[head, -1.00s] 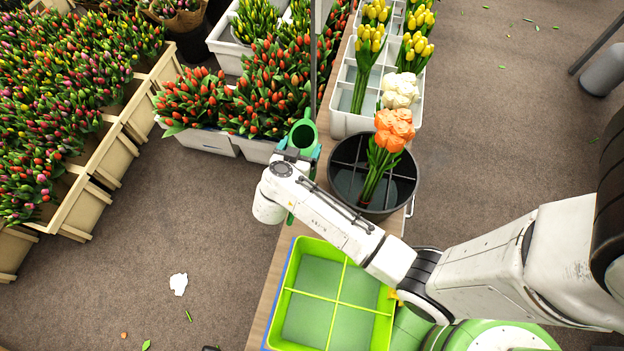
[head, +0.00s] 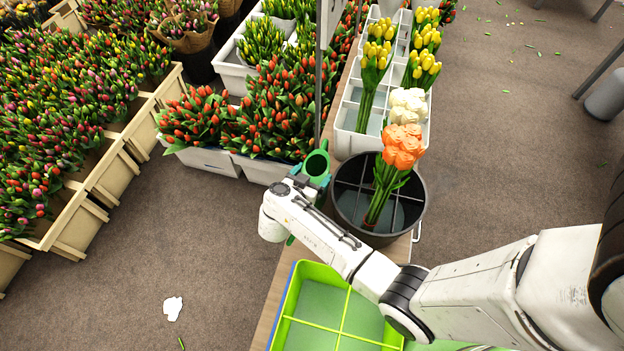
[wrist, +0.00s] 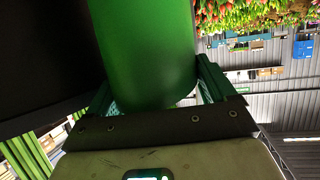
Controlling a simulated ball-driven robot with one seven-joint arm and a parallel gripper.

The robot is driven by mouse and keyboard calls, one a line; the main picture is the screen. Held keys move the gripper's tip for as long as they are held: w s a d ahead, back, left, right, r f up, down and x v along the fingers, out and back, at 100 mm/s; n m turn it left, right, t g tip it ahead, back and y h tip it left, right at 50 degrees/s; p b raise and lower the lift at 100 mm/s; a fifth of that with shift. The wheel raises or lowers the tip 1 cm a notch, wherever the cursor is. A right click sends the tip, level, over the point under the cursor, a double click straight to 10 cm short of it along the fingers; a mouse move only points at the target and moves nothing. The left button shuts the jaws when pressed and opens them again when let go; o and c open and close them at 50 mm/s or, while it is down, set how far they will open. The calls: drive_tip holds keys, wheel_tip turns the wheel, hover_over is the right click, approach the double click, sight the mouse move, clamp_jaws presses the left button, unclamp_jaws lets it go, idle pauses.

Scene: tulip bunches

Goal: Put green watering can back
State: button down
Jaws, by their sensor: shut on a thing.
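The green watering can (head: 317,164) shows in the head view at the far end of my arm, left of the black bucket. Most of it is hidden behind my wrist; its round top shows. My gripper (head: 308,178) is shut on it. In the wrist view the green body of the can (wrist: 146,50) fills the upper middle, between the two fingers of my gripper (wrist: 160,98). Whether the can touches the bench cannot be told.
A lime green divided crate (head: 291,305) is nearer on the bench. A white crate (head: 350,135) of yellow tulips stands behind. Floor tulip crates (head: 205,158) are left.

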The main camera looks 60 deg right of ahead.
drive_tip(key=shift+f, duration=0.65)
drive_tip(key=shift+c, duration=0.5)
unclamp_jaws()
